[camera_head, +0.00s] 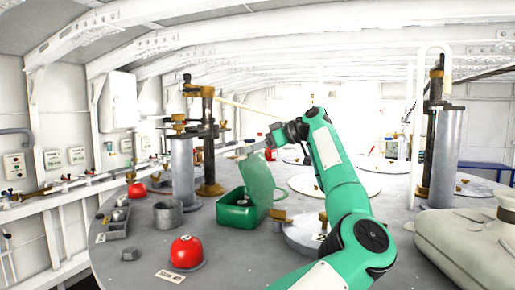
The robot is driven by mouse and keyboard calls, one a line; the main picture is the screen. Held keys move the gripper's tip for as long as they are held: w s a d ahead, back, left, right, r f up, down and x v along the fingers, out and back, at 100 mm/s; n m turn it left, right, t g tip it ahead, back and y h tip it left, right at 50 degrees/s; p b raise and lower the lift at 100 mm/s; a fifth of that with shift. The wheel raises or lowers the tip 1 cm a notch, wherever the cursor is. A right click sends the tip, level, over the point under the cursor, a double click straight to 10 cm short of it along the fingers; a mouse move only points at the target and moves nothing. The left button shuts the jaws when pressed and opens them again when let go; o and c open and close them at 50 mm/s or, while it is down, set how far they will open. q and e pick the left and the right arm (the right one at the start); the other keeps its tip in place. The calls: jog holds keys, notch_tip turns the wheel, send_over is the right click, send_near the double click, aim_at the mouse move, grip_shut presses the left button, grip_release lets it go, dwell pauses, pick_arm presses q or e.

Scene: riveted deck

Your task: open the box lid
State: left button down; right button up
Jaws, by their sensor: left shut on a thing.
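The green box (240,218) stands on the grey deck left of the picture's middle. Its translucent green lid (259,181) is raised steeply at the box's right side, so the box's inside partly shows. A small light thing seems to lie inside, too small to name. My left gripper (252,149) is shut on the upper edge of the lid. My green arm reaches up from the bottom of the picture, right of the box, and bends down to the lid. My right gripper is not in view.
A red dome (187,252) stands left in front of the box, with an open grey cup (168,215) farther back. A metal cylinder (183,172) and brass post (209,145) stand behind the box. A beige bulky sack-like thing (465,240) is at the right.

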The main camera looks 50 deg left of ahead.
pick_arm(q)
jog(key=c, duration=0.8)
grip_release()
jog(key=shift+c, duration=0.2)
jog(key=shift+w+d+r, duration=0.15)
jog(key=shift+w+d, duration=0.1)
jog(key=shift+d, duration=0.15)
jog(key=b+v, duration=0.2)
jog(key=v, duration=1.1)
